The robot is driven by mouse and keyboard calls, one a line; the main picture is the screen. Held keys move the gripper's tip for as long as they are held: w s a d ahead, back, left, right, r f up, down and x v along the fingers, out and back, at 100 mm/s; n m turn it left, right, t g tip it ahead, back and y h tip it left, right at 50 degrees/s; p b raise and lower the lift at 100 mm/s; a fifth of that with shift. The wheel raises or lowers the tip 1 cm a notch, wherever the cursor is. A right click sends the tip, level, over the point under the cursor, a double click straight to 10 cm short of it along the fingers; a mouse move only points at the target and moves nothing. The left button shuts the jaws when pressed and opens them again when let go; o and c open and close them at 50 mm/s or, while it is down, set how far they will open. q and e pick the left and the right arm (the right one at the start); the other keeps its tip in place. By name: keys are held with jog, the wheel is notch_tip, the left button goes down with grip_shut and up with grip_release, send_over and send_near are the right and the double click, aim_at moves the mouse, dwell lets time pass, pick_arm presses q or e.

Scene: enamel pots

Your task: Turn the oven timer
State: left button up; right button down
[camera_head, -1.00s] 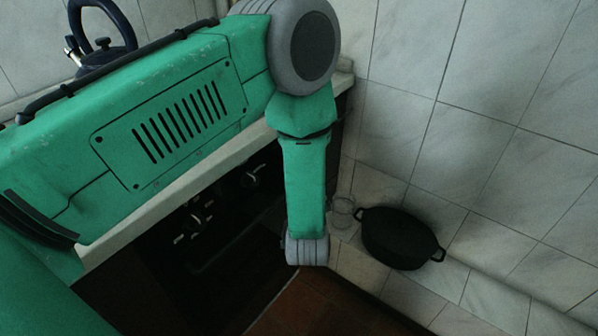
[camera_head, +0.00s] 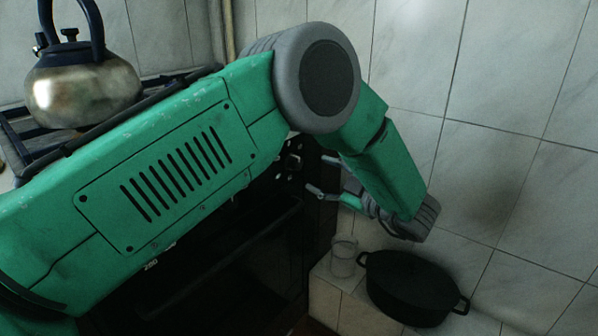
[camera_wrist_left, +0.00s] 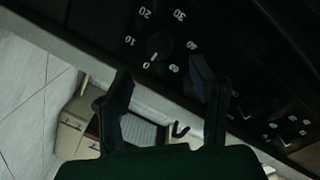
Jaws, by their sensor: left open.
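The oven timer (camera_wrist_left: 159,46) is a dark round knob ringed by white numbers in the left wrist view, with its light pointer mark near the 0. My left gripper (camera_wrist_left: 160,84) is open and empty, its two fingers pointing at the oven front with the timer ahead, between and beyond the fingertips. I see no contact with the knob. In the head view my left gripper (camera_head: 319,176) shows partly behind my forearm, its fingers toward the dark oven front (camera_head: 225,260). My arm covers much of the control panel there. My right gripper is not in view.
A steel kettle (camera_head: 85,85) stands on the stove at the left. A glass (camera_head: 343,257) and a black pot (camera_head: 412,288) sit on the tiled ledge below my wrist. The tiled wall is close on the right. More knobs (camera_wrist_left: 245,106) lie right of the timer.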

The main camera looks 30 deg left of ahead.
aim_at(299, 165)
pick_arm(q)
jog(key=a+b, duration=0.1)
jog(key=a, duration=0.2)
jog(key=w+a+b, duration=0.1)
jog(key=a, duration=0.3)
jog(key=shift+w+a, duration=0.2)
jog(key=shift+a, duration=0.05)
jog(key=c, duration=1.1)
